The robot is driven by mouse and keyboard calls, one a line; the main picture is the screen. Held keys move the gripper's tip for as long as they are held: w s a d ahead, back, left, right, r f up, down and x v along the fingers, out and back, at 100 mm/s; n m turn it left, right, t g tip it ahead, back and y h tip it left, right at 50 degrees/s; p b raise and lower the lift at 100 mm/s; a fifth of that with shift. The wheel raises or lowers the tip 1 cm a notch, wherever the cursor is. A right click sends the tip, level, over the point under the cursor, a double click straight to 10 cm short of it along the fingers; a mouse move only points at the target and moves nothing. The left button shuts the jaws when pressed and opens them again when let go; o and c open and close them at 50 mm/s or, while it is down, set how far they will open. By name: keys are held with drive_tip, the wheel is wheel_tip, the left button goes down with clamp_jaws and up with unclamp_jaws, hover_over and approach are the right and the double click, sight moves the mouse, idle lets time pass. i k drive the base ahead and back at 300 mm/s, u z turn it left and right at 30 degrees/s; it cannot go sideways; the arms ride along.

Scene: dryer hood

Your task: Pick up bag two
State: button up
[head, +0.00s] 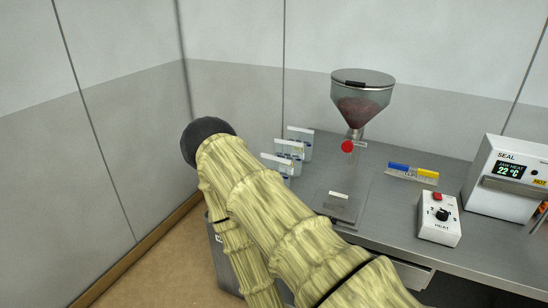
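Three small clear bags with white top strips stand in a row at the left end of the grey metal bench. The rear bag (300,144), the middle bag (290,151) and the front bag (275,164) overlap one another. Their markings are too small to read, so I cannot tell which one is bag two. My pale yellow ribbed arm crosses the lower middle of the head view, just in front of and left of the bags. My gripper is not in view, so its state and whether it holds anything are hidden.
A hopper (362,100) with dark reddish contents and a red knob stands behind a flat plate (345,208). Blue and yellow markers (412,171), a heat control box (439,218) and a sealer reading 22 °C (508,178) are rightward. Walls close the left and back.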

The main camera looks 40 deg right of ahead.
sight(292, 151)
drive_tip(key=z, duration=0.35)
drive_tip(key=i, duration=0.75)
drive_tip(key=z, duration=0.5)
